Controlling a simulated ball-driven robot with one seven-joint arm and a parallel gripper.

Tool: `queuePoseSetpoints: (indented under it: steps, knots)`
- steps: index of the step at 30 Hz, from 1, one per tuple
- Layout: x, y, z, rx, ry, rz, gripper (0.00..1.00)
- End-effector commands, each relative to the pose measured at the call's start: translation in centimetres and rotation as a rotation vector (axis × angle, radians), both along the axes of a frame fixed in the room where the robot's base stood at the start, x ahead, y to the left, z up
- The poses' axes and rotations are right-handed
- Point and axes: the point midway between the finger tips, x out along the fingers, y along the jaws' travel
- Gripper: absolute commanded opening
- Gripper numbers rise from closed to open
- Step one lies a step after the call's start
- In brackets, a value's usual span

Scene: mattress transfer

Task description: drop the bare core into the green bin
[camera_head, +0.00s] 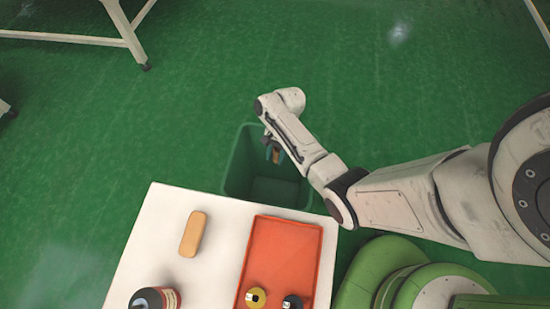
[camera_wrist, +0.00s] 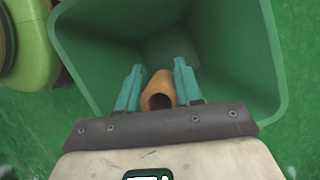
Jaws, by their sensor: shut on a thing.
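The bare core (camera_wrist: 160,92) is a brown, hollow tube, and its open end faces the wrist camera. My gripper (camera_wrist: 158,80) has teal fingers, one on each side of the core, and is shut on it. In the head view my gripper (camera_head: 272,152) is over the opening of the green bin, with the brown core (camera_head: 277,157) showing small below it. The green bin (camera_head: 240,165) stands on the floor beyond the white table. In the wrist view the inside of the bin (camera_wrist: 235,50) lies open and looks empty where visible.
The white table (camera_head: 160,235) is near the bin. On it are a tan block (camera_head: 193,234), a dark jar with a red label (camera_head: 154,299), and an orange tray (camera_head: 285,250) with a yellow roll (camera_head: 256,297) and a dark roll (camera_head: 292,303). Green floor is clear beyond the bin.

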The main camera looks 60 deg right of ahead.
Motion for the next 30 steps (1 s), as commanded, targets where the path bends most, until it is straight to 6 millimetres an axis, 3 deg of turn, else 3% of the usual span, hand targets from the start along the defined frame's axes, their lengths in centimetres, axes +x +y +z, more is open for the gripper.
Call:
queuePoseSetpoints:
  steps: [4,5,14,23,30]
  knots:
    - [0.0,0.0,0.1,0.0,0.0,0.0,0.05]
    - [0.0,0.0,0.1,0.0,0.0,0.0,0.36]
    - [0.0,0.0,0.1,0.0,0.0,0.0,0.65]
    - [0.0,-0.1,0.4,-0.001,-0.001,0.0,0.65]
    - [0.2,-1.4,3.6,-0.002,-0.003,-0.001,0.65]
